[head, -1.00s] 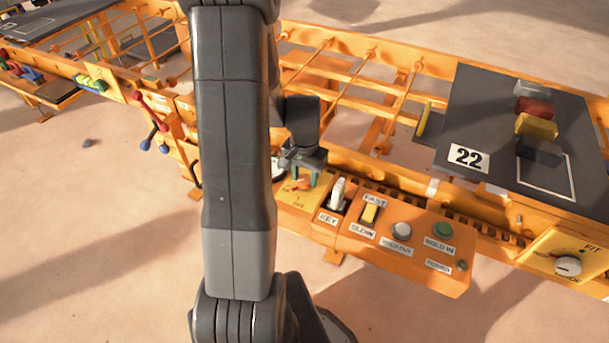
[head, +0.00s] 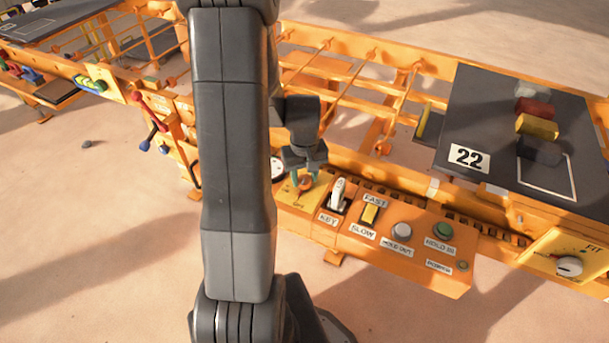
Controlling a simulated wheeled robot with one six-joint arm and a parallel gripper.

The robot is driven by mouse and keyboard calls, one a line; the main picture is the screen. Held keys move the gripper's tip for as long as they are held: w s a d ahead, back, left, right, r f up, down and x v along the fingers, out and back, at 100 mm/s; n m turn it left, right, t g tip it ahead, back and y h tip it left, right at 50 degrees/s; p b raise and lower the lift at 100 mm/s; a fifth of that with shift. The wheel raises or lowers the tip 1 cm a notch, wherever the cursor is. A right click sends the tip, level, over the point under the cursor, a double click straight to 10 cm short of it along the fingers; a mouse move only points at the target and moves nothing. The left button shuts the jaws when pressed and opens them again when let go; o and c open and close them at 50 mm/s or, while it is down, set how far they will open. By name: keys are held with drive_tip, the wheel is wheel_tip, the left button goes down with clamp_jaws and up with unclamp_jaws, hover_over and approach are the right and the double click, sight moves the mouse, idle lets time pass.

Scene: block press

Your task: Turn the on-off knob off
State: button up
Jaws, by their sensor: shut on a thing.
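The on-off knob (head: 304,183) is small and orange and sits on a yellow plate (head: 289,196) with partly visible lettering that seems to include OFF. My gripper (head: 306,176) comes down over the knob from above, with its greenish fingers on either side of it. It is shut on the knob and covers much of it. The knob's exact pointing direction is hard to read.
Right of the knob are a white key switch (head: 338,193), a yellow FAST/SLOW switch (head: 370,213), a white HOLD OUT button (head: 402,231) and a green HOLD IN button (head: 443,230). A FIT dial (head: 569,266) is at far right. My arm hides the panel's left part.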

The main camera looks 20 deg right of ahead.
sight(304, 179)
drive_tip(key=shift+n, duration=0.3)
drive_tip(key=o, duration=1)
wheel_tip(304, 179, up, 14)
drive_tip(key=shift+f+p, duration=0.1)
drive_tip(key=shift+p, duration=1.05)
wheel_tip(304, 179, down, 14)
drive_tip(key=shift+r+b, duration=0.1)
drive_tip(key=shift+b, duration=1.05)
